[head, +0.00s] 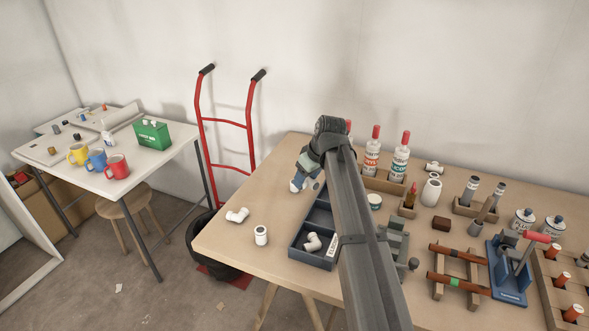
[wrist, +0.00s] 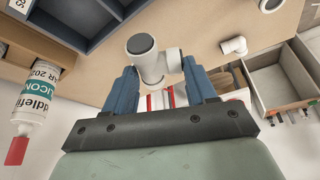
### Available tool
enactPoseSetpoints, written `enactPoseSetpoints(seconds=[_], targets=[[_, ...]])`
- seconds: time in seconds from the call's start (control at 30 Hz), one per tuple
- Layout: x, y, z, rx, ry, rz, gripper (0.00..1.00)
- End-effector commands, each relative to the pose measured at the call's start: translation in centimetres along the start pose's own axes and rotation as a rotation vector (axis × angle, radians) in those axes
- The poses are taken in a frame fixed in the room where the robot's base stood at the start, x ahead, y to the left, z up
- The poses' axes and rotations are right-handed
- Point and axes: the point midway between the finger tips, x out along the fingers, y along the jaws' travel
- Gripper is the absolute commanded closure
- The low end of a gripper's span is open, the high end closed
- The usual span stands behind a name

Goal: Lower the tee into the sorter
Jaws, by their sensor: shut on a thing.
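My gripper (wrist: 160,76) is shut on a white pipe tee (wrist: 150,62), which has a dark round end facing the wrist camera. In the head view my gripper (head: 303,181) is in the air near the table's back left edge, just beyond the sorter; little of the tee can be made out there. The sorter (head: 312,261) is a dark blue-grey tray with compartments, partly hidden by my arm. A white fitting (head: 313,241) lies in its near compartment. In the wrist view the sorter (wrist: 78,41) is at upper left, apart from the tee.
A white elbow (head: 237,215) and a white coupling (head: 261,235) are on the table left of the sorter. Bottles (head: 372,160) stand in a wooden rack behind my arm. A blue press (head: 508,280) and wooden racks crowd the right side.

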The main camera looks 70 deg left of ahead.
Motion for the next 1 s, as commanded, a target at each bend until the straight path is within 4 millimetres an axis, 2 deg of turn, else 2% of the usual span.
enactPoseSetpoints(seconds=[0.03, 0.2, 0.5, 0.7, 1.0], targets=[[-0.1, 0.1, 1.1, 0.003, 0.000, 0.001, 0.74], [-0.1, 0.7, 3.7, 0.002, -0.001, 0.001, 0.74], [0.0, 1.5, 7.2, 0.001, 0.000, 0.001, 0.74], [0.0, 1.7, 8.2, 0.000, 0.000, 0.001, 0.74], [0.1, 1.8, 8.2, 0.000, 0.000, 0.000, 0.74]])
